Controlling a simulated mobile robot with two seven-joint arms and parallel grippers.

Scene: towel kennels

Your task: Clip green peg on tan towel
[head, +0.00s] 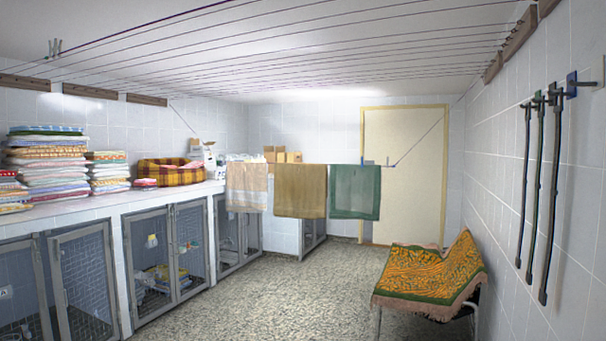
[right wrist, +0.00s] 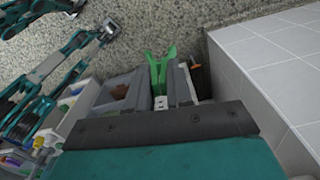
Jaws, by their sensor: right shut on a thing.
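The tan towel (head: 300,192) hangs over a line in the middle of the head view, between a pale beige towel (head: 247,188) on the left and a green towel (head: 355,192) on the right. No peg can be made out on the tan towel. In the right wrist view, my right gripper (right wrist: 165,82) is shut on a green peg (right wrist: 160,66), which points away from me with its two legs spread. Neither gripper shows in the head view.
Wire-doored kennels (head: 165,258) stand along the left under a counter with towel stacks (head: 47,165). A chair with a patterned cloth (head: 430,275) stands at right. Several lines cross overhead. The speckled floor (head: 260,300) is clear. Grey bins (right wrist: 118,98) lie below my right gripper.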

